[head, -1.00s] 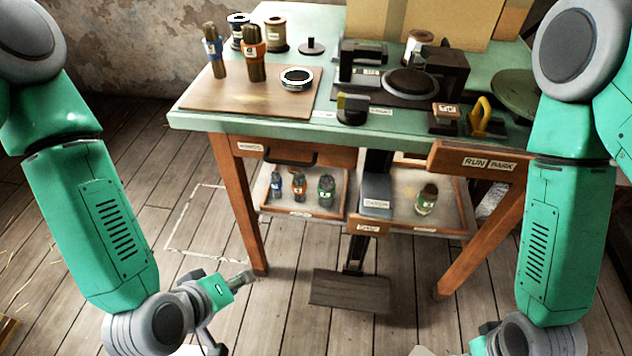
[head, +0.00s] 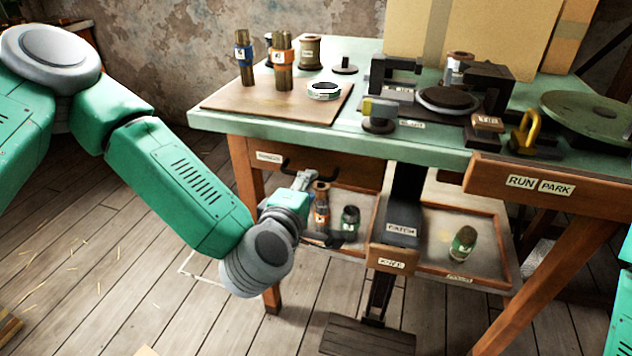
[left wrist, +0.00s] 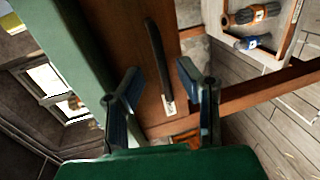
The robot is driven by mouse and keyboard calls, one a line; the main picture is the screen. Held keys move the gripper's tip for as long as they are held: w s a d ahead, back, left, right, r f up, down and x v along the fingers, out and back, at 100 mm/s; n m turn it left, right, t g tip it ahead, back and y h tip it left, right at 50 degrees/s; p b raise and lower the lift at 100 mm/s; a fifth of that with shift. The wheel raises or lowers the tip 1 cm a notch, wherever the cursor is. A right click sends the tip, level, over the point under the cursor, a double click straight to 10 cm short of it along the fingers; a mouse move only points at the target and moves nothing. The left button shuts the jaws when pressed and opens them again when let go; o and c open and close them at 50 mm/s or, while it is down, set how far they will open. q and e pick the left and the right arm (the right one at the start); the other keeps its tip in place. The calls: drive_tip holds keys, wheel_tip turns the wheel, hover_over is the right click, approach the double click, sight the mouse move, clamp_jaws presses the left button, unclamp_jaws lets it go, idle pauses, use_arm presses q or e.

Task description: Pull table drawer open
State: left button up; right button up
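The table drawer (head: 352,173) has a brown wooden front under the green tabletop and looks shut. Its dark bar handle (head: 290,165) is partly hidden by my left gripper (head: 306,180). In the left wrist view, the handle (left wrist: 156,50) runs lengthwise on the brown drawer front (left wrist: 184,14), and its near end lies between the fingers of my left gripper (left wrist: 158,74) in the picture. The fingers are spread apart, with a gap on both sides of the handle. I see no contact. My right gripper is out of view.
A lower tray (head: 368,228) with small bottles sits below the drawer. A brown RUN/PARK board (head: 590,194) juts out at the right. Jars and a press stand on the tabletop (head: 226,124). The floor in front at left is open.

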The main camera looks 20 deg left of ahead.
use_arm(q)
drive_tip(key=x, duration=0.2)
drive_tip(key=a+b+x, duration=0.1)
drive_tip(key=x, duration=0.1)
drive_tip(key=shift+w+f, duration=0.2)
drive_tip(key=shift+w, duration=0.2)
drive_tip(key=shift+w+a, duration=0.2)
drive_tip(key=shift+a, duration=0.05)
drive_tip(key=shift+d, duration=0.55)
clamp_jaws()
